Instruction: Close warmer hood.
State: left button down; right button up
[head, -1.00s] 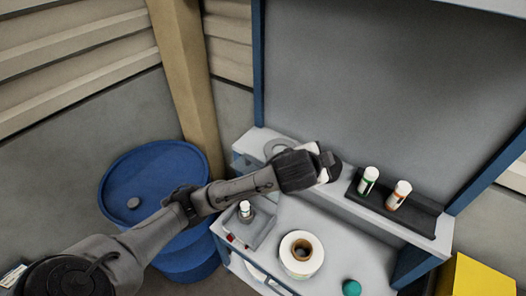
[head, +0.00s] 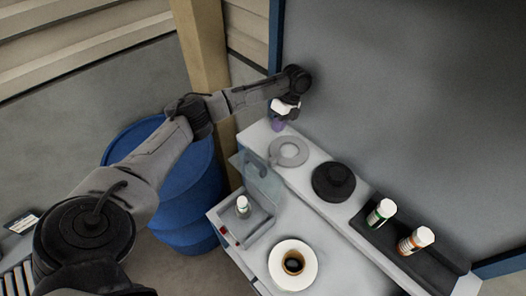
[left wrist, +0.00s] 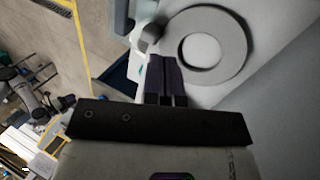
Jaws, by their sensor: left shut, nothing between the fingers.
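The warmer (head: 258,226) is a grey box on the left of the bench, with a small white-capped bottle (head: 242,206) in it. Its clear bluish hood (head: 262,180) stands raised at the back of the box, open. My left gripper (head: 277,126) is above the far left end of the shelf, behind the hood and apart from it. Its dark purple fingers (left wrist: 166,82) are shut with nothing between them in the left wrist view. The hood is not clearly made out there. My right gripper is not in view.
A grey ring (head: 288,151) lies on the shelf close to the left gripper, with a black round holder (head: 333,182) beyond it. A black tray (head: 415,245) holds two bottles. A white label roll (head: 293,264) is on the bench. A blue drum (head: 187,200) stands left.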

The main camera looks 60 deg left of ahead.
pick_arm(q)
jog(key=shift+m, duration=0.5)
jog(key=p+x, duration=0.1)
jog(key=x, duration=0.8)
jog(key=shift+s+f, duration=0.1)
jog(key=shift+f, duration=0.05)
jog(key=shift+s+d+f+p, duration=0.1)
jog(key=shift+s+d+p, duration=0.15)
jog(key=shift+s+p, duration=0.6)
jog(key=shift+s+d+p, duration=0.25)
jog(key=shift+s+p, duration=0.2)
jog(key=shift+s, duration=0.65)
